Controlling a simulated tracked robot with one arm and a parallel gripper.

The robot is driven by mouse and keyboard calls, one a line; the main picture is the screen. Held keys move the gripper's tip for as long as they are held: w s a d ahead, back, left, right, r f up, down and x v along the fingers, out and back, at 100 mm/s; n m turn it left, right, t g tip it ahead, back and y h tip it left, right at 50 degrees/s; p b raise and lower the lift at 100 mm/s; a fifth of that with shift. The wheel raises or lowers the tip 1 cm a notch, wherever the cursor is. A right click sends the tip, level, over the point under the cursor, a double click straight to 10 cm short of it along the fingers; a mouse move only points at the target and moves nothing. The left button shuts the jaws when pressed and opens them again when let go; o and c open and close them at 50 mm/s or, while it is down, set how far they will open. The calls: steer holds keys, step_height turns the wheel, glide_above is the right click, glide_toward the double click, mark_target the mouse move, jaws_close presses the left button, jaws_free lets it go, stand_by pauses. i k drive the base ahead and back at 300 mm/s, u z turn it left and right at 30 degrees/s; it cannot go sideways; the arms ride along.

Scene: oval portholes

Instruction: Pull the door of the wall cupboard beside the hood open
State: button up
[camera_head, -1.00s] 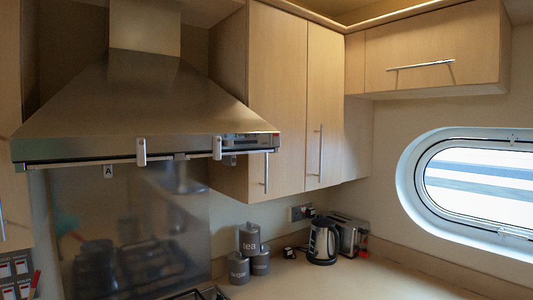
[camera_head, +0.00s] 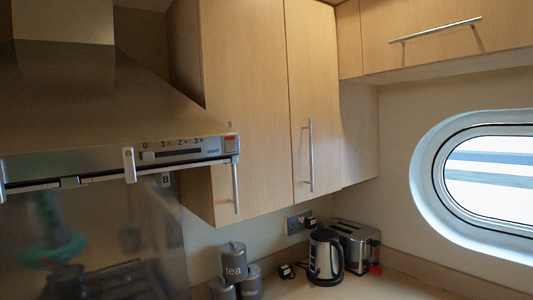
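The wall cupboard hangs to the right of the metal hood (camera_head: 90,110). It has two pale wood doors, both closed: a wider left door (camera_head: 245,90) next to the hood and a narrower right door (camera_head: 312,80). My gripper is not in view.
A flip-up cupboard (camera_head: 440,40) with a bar handle is at upper right, above an oval porthole (camera_head: 490,180). On the counter (camera_head: 390,285) below stand grey canisters (camera_head: 233,262), a kettle (camera_head: 325,257) and a toaster (camera_head: 355,245). The space before the doors looks clear.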

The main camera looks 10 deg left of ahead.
mark_target(244, 72)
steer(key=u, duration=0.15)
steer(key=i, duration=0.85)
steer(key=u, duration=0.4)
